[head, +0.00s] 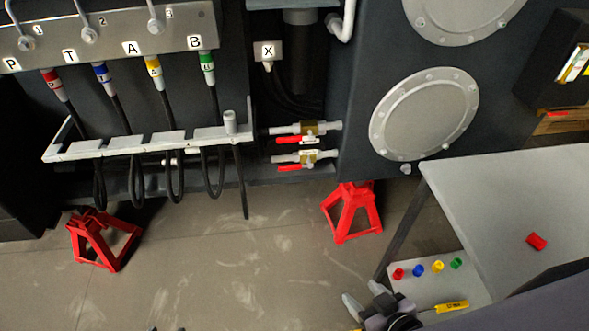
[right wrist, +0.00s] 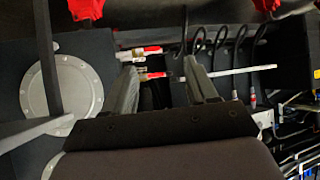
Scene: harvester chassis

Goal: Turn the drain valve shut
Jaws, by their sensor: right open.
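Two small brass valves with red lever handles sit one above the other on the dark chassis, left of the round cover: the upper valve (head: 311,129) and the lower valve (head: 309,157). Both levers lie roughly along their pipes, pointing left. Small tags are on them, too small to read, so I cannot tell which is the drain valve. The right wrist view shows both red levers, upper (right wrist: 155,75) and lower (right wrist: 152,49), inverted. My right gripper (head: 365,297) is open and empty, low and well apart from the valves. Only possible tips of my left gripper (head: 152,328) show.
A grey table (head: 490,190) stands at right with a red block (head: 536,241). A lower shelf (head: 408,292) holds several coloured caps and a yellow tool (head: 451,306). Red jack stands (head: 352,212) are under the chassis. Hoses hang left of the valves. The floor in front is clear.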

